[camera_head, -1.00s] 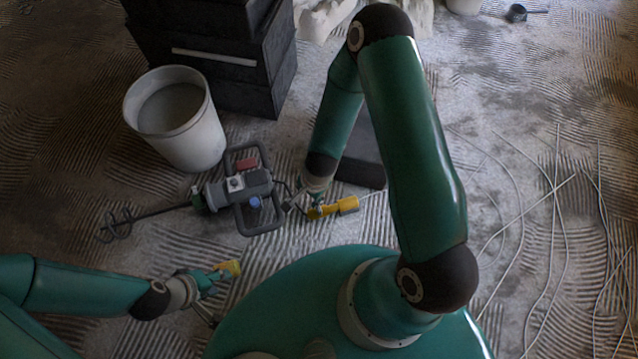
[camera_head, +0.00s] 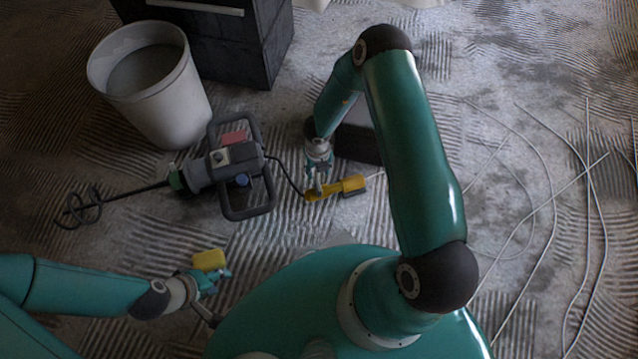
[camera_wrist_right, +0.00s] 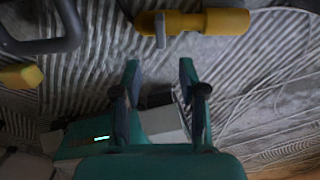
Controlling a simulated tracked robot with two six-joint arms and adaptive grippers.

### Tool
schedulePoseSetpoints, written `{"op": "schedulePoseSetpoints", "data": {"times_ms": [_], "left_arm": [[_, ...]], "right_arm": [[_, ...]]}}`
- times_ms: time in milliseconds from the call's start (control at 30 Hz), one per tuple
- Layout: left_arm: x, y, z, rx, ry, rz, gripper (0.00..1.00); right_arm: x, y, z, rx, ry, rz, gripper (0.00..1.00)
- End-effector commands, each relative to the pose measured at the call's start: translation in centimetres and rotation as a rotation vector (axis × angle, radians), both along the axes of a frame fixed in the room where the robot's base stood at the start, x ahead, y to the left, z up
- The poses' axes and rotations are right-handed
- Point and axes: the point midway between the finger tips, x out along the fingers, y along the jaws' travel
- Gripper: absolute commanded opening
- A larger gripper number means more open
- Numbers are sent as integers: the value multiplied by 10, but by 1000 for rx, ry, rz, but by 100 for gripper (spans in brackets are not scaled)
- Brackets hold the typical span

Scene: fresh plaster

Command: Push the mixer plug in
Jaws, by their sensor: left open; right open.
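The mixer (camera_head: 222,165) lies on the floor, its paddle (camera_head: 82,208) to the left. A black cord runs from its handle to a yellow connector (camera_head: 352,185), which lies on the floor and shows at the top of the right wrist view (camera_wrist_right: 222,22). I cannot tell plug from socket, or whether they are joined. My right gripper (camera_head: 318,188) is open and empty by the connector's left end; in its wrist view the fingers (camera_wrist_right: 158,68) are apart from it. My left gripper (camera_head: 222,276) is open beside a yellow block (camera_head: 208,259); contact is unclear.
A pale bucket (camera_head: 180,105) stands behind the mixer, near a dark case (camera_head: 235,50). A dark box (camera_head: 358,140) sits just behind the connector, close to my right arm. Thin pale cables or rods (camera_head: 553,210) lie across the floor at right.

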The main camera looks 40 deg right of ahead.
Motion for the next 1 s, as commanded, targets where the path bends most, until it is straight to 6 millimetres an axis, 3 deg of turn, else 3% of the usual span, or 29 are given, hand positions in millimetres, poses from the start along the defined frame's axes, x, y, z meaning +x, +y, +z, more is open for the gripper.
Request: {"op": "schedulePoseSetpoints", "data": {"times_ms": [33, 100, 500, 700, 1000], "left_arm": [[0, 0, -10, 0, 0, 0, 44], [0, 0, -18, 0, 0, 0, 44], [0, 0, -53, 0, 1, 0, 44], [0, 0, -61, 0, 1, 0, 44], [0, 0, -61, 0, 1, 0, 44]], "right_arm": [[-1, 0, -17, 1, 3, 0, 42], [-1, 0, -32, 1, 3, 1, 42], [-1, 0, -113, 0, 2, 2, 42], [-1, 0, -132, -1, 1, 3, 42], [-1, 0, -136, -1, 0, 3, 42]]}}
